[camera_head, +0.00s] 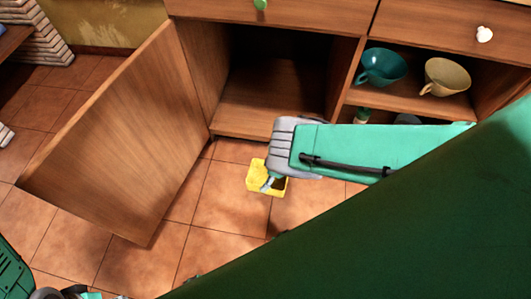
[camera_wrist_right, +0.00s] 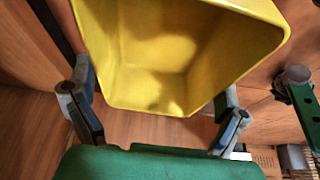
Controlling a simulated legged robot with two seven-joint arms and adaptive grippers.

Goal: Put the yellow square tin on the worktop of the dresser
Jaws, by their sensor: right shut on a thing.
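The yellow square tin (camera_head: 254,184) is in my right gripper (camera_head: 270,180), in front of the dresser's open lower cupboard. In the right wrist view the tin (camera_wrist_right: 180,60) fills the upper middle, its open mouth towards the camera and its inside empty. A finger of my right gripper (camera_wrist_right: 154,104) lies on each side of it. The wooden dresser (camera_head: 275,12) stands at the top of the head view; its worktop is out of view. Only green and grey parts of my left arm show at the lower left; its fingers cannot be made out.
The dresser's door (camera_head: 115,145) stands open to the left. The left compartment looks empty. A teal cup (camera_head: 382,68) and a tan cup (camera_head: 447,77) sit on the right shelf. Drawers with a green knob and a white knob (camera_head: 484,34) are above. Tiled floor (camera_head: 215,215) lies below.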

